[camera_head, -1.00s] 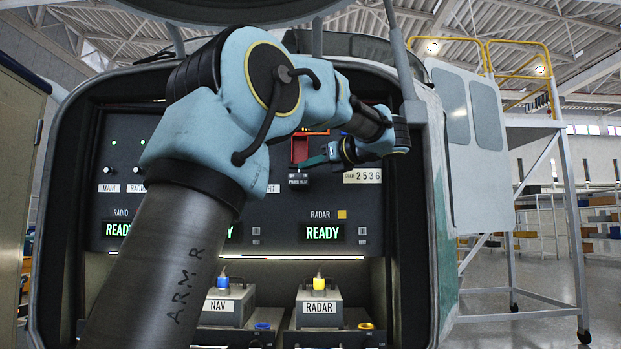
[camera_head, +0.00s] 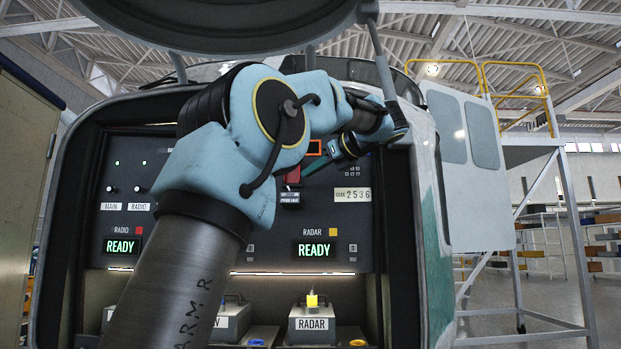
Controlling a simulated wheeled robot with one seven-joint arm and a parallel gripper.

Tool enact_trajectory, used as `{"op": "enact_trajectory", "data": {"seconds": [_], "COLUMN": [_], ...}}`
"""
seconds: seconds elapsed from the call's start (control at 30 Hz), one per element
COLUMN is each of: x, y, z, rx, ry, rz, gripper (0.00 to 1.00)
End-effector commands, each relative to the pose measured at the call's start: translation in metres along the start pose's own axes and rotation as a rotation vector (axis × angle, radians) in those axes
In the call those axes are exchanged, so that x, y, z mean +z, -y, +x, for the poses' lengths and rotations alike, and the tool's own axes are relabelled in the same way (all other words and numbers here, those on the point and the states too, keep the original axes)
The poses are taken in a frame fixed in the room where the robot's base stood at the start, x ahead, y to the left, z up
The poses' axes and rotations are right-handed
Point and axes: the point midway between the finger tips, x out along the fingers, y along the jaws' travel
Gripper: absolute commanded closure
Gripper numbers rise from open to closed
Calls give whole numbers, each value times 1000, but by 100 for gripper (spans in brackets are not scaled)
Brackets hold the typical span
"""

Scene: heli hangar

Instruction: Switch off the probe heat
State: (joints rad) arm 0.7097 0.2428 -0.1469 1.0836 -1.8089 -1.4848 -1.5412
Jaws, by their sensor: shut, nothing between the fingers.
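The probe heat switch (camera_head: 290,199) sits on the dark upper panel, just right of my forearm, with a small label whose lettering is too small to read for its position. A red guard piece (camera_head: 292,176) shows just above it, partly hidden by my arm. My gripper (camera_head: 311,167) is shut and empty. Its thin dark fingers point left, close to the red guard and above and right of the switch. I cannot tell whether they touch the guard.
An orange-framed item (camera_head: 314,148) shows behind my wrist. A code plate (camera_head: 352,195) reading 2536 is to the right. Below are green READY displays (camera_head: 317,250) and a RADAR box (camera_head: 312,322). The cabin frame (camera_head: 398,220) bounds the panel at right. My arm hides the panel's middle.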

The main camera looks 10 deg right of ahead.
Motion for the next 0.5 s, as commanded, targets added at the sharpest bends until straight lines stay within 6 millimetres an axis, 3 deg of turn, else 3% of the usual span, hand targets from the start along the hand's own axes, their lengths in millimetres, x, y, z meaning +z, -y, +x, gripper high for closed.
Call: {"op": "enact_trajectory", "data": {"seconds": [0.5], "x": [11], "y": [-1], "z": [-78], "rx": [2], "ry": [1], "rz": [-1], "gripper": [100]}}
